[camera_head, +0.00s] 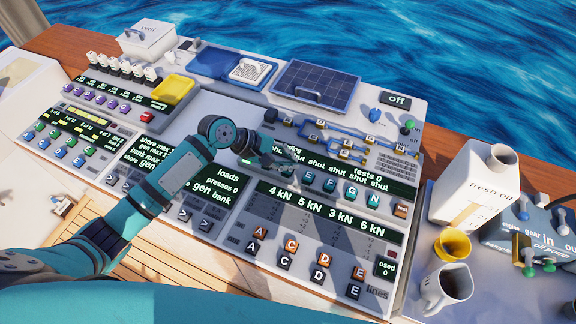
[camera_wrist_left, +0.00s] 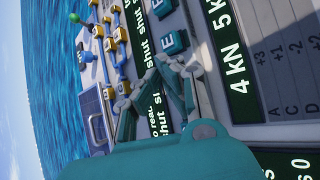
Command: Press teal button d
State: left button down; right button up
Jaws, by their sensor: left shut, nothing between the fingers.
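A row of teal lettered buttons lies below the "shut" display in the head view. E (camera_head: 309,177), F (camera_head: 329,186), G (camera_head: 350,194) and N (camera_head: 373,202) can be read. Teal button d is not readable; the spot left of E is covered by my left gripper (camera_head: 288,172). In the left wrist view, the fingertips (camera_wrist_left: 172,64) are together and empty, close beside a teal button that seems to be E (camera_wrist_left: 164,77). Whether they touch a button cannot be told. My right gripper is not in view.
Below are orange and black lettered buttons, including a black D (camera_head: 318,275), under a force display (camera_head: 330,215). Blue lines with yellow switches (camera_head: 345,139) lie above the row. A fresh oil jug (camera_head: 478,185), yellow cup (camera_head: 453,244) and grey mug (camera_head: 446,288) stand at right.

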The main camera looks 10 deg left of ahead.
pick_arm(q)
jog(key=shift+f, duration=0.3)
jog(key=shift+f, duration=0.3)
dwell(0.4)
jog(key=shift+f, duration=0.55)
dwell(0.4)
jog(key=shift+r, duration=0.15)
jog(key=shift+r+p, duration=1.15)
jog(key=shift+p, duration=0.25)
